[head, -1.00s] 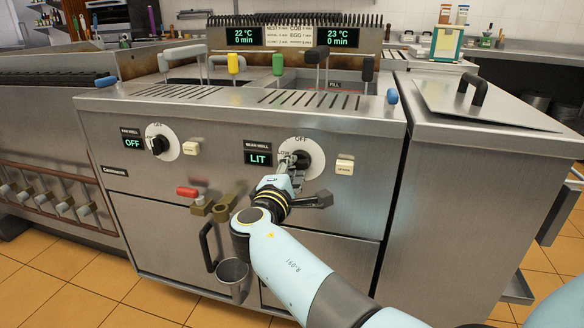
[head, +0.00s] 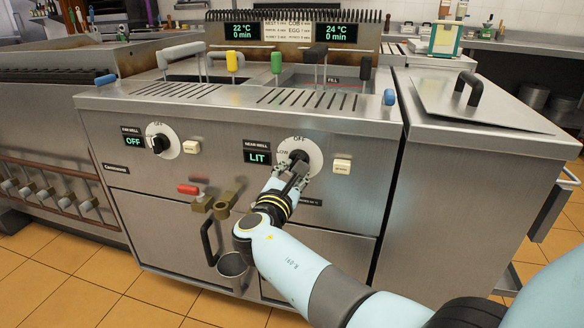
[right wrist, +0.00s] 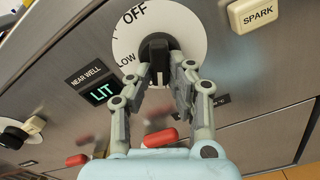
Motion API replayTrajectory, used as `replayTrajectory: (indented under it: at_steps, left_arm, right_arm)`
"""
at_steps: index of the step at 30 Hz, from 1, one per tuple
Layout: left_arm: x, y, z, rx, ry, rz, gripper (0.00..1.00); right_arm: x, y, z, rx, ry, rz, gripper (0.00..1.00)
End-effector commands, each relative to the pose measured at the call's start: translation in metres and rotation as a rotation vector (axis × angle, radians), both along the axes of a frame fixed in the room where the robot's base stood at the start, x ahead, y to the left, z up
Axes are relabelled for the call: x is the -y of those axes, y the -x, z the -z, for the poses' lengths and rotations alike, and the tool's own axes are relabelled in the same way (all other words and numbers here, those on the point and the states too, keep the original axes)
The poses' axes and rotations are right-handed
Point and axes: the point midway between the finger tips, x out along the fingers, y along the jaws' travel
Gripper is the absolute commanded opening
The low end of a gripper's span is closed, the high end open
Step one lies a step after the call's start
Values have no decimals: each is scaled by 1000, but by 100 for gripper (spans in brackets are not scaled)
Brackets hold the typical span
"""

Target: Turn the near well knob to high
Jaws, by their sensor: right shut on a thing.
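The near well knob is a black bar knob (head: 299,157) on a white round dial (head: 313,148) on the front panel. OFF is printed at the dial's top and LOW at its left. In the right wrist view, the knob (right wrist: 156,52) stands between the fingertips of my right gripper (right wrist: 160,72), which is shut on it from below. The knob's exact pointing is hard to tell. The gripper also shows in the head view (head: 294,172). The near well display (head: 257,157) reads LIT. My left gripper is not in view.
The far well knob (head: 159,144) sits on its own dial to the left, beside a display reading OFF. A cream spark button (head: 342,166) is right of the near dial. A red-handled valve (head: 191,190) and a hanging cup (head: 232,264) are lower left.

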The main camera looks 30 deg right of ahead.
Motion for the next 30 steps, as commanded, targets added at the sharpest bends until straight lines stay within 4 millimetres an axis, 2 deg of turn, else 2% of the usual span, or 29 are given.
replayTrajectory:
  at_steps: [9,24,25,30]
  left_arm:
    - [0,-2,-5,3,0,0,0]
    - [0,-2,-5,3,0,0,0]
    - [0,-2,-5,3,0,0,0]
    - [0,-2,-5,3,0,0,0]
  right_arm:
    - [-1,1,3,-88,68,-3,0]
    - [-1,2,4,-102,79,-2,0]
    - [-1,2,4,-102,79,-2,19]
    - [0,2,3,-101,79,-1,40]
